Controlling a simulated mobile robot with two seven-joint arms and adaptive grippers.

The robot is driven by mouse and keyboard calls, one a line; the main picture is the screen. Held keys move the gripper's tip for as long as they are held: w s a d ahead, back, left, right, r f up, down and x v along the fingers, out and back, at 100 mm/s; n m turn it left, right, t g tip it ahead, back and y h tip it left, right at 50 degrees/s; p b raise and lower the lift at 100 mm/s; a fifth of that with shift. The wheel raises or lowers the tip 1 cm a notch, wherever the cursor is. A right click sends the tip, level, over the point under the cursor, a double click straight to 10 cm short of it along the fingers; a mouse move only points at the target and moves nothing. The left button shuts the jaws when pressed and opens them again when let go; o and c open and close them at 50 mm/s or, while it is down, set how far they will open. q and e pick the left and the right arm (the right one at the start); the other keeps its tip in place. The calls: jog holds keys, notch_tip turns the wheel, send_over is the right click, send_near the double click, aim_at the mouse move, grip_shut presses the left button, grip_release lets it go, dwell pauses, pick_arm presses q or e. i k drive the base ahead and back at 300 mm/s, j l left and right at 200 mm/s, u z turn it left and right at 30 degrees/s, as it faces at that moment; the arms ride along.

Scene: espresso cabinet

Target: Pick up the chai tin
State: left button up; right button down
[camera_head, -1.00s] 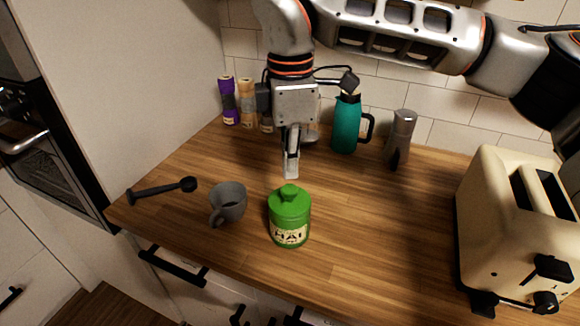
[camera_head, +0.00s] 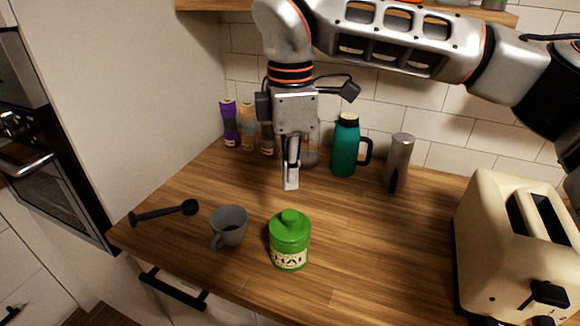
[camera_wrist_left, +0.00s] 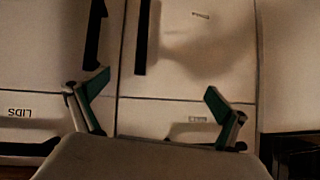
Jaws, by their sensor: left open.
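The chai tin (camera_head: 290,242) is green with a knobbed lid and a pale label. It stands upright near the front edge of the wooden counter in the head view. My right gripper (camera_head: 291,183) points down behind and above the tin, apart from it. Its fingers are seen side-on, so I cannot tell whether they are open or shut; I see nothing held. My left gripper (camera_wrist_left: 155,98) shows only in the left wrist view, with its fingers wide apart and empty, facing pale cabinet fronts.
A grey cup (camera_head: 229,228) stands just left of the tin, with a dark scoop (camera_head: 163,213) farther left. A cream toaster (camera_head: 515,245) is at the right. Counter right of the tin is clear.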

aim_at(288, 259)
jog(key=k, duration=1)
